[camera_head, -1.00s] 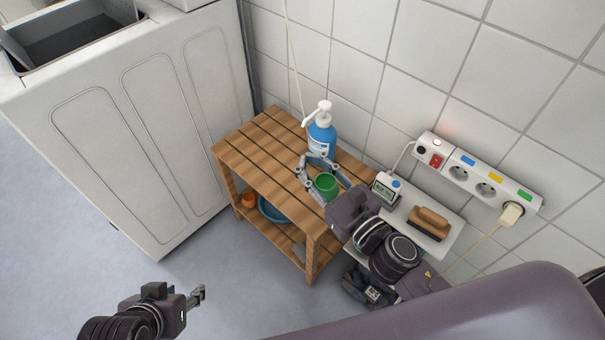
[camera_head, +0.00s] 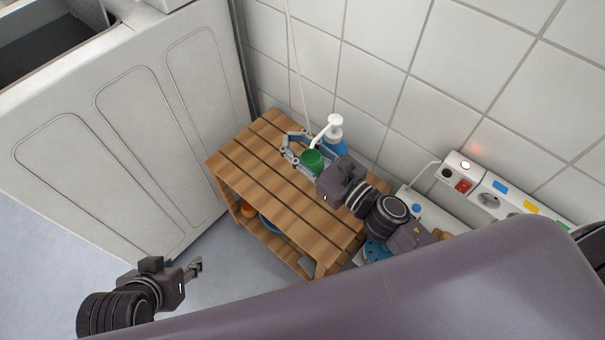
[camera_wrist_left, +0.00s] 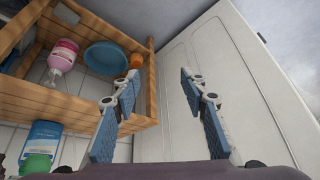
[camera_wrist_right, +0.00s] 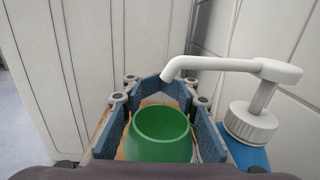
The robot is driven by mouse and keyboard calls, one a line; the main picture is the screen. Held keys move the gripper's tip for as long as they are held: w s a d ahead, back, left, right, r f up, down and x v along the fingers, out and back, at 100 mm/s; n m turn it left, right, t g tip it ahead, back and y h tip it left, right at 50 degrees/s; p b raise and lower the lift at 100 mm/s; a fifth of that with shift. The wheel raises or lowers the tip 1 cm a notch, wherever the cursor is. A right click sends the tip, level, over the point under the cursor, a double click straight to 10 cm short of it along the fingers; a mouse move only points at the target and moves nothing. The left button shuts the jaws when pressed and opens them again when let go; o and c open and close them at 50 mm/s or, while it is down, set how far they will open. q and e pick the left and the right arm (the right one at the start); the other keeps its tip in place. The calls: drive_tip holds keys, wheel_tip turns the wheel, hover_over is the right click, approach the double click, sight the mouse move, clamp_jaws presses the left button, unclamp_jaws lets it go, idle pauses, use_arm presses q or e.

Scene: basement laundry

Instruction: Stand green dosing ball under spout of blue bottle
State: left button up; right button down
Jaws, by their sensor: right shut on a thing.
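The green dosing ball (camera_head: 312,161) is an open-topped cup between the fingers of my right gripper (camera_head: 291,147), over the wooden table. In the right wrist view the green dosing ball (camera_wrist_right: 161,134) shows its open mouth upward, with the fingers (camera_wrist_right: 158,88) around it. The blue bottle (camera_head: 339,148) with its white pump stands on the table behind my gripper. In the right wrist view its spout (camera_wrist_right: 180,68) reaches left above the far rim of the ball. I cannot tell whether the ball touches the table. My left gripper (camera_head: 195,268) is open and empty, away from the table.
The slatted wooden table (camera_head: 253,142) has free room at its left and front. The lower shelf holds a pink bottle (camera_wrist_left: 62,58), a blue basin (camera_wrist_left: 105,56) and an orange item (camera_wrist_left: 136,61). A power strip (camera_head: 490,197) is on the wall.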

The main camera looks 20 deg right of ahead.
wheel_tip(320, 180, down, 6)
drive_tip(key=b, duration=0.3)
drive_tip(key=shift+s, duration=0.1)
drive_tip(key=shift+f, duration=0.15)
wheel_tip(320, 180, down, 3)
drive_tip(key=shift+f+b, duration=0.2)
drive_tip(key=shift+b, duration=0.65)
use_arm(q)
drive_tip(key=w+d+r+t+h, duration=0.2)
drive_tip(key=w+r+t, duration=0.4)
drive_tip(key=r, duration=0.4)
drive_tip(key=w+d+r+t+h, duration=0.1)
drive_tip(key=w+d+r+t, duration=0.3)
drive_tip(key=w+r+t, duration=0.2)
wheel_tip(320, 180, up, 5)
drive_tip(key=shift+w+d+f+m+t+h, duration=0.2)
drive_tip(key=shift+w+m+t+h, duration=0.15)
drive_tip(key=shift+w, duration=0.7)
drive_tip(key=shift+r, duration=0.1)
use_arm(e)
drive_tip(key=shift+f, duration=0.1)
drive_tip(key=c, duration=1.8)
unclamp_jaws()
use_arm(q)
drive_tip(key=shift+r, duration=0.35)
use_arm(e)
drive_tip(key=shift+o, duration=0.2)
